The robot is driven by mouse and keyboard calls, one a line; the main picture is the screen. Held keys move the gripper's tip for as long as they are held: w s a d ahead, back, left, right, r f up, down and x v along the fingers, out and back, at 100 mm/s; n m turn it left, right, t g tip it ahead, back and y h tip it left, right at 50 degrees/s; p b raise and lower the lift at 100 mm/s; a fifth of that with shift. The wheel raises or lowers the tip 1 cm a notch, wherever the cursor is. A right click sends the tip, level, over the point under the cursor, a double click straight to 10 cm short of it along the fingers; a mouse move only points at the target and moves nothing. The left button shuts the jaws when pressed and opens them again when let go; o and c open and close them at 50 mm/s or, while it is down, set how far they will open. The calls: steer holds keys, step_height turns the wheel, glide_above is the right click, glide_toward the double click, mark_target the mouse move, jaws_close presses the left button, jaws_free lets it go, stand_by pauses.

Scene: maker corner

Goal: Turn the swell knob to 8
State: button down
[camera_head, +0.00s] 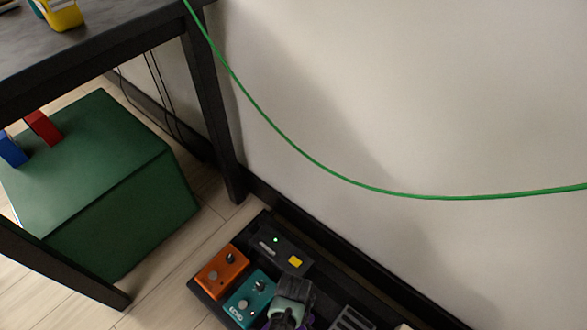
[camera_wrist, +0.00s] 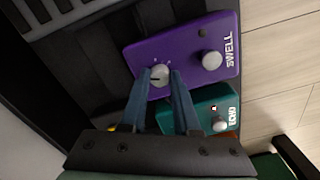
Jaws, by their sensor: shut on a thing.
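The purple swell pedal (camera_wrist: 188,46) lies on the dark pedalboard, with the word SWELL along one end and a silver footswitch (camera_wrist: 211,60). Its pale round knob (camera_wrist: 159,73) has a dark pointer line; the scale marks around it are too small to read. My gripper (camera_wrist: 160,78) is shut on this knob, one blue-grey finger on each side. In the head view my gripper (camera_head: 289,312) is at the bottom edge and hides most of the purple pedal; only a sliver shows.
The teal echo pedal (camera_head: 250,298) is close beside the swell pedal, with an orange pedal (camera_head: 222,272) beyond it. A black unit with a green light (camera_head: 280,247) lies behind. A green cable (camera_head: 330,174) hangs across the wall. A desk leg (camera_head: 214,110) and green box (camera_head: 90,180) stand left.

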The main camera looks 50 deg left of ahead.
steer(key=m+p, duration=0.2)
steer(key=m, duration=0.4)
steer(key=shift+p, duration=0.4)
steer(key=m+p, duration=0.1)
steer(key=m, duration=0.5)
steer(key=shift+m, duration=0.4)
steer(key=c, duration=0.6)
jaws_free()
steer(key=shift+c, duration=0.2)
step_height(320, 180, up, 13)
steer(key=p, duration=0.9)
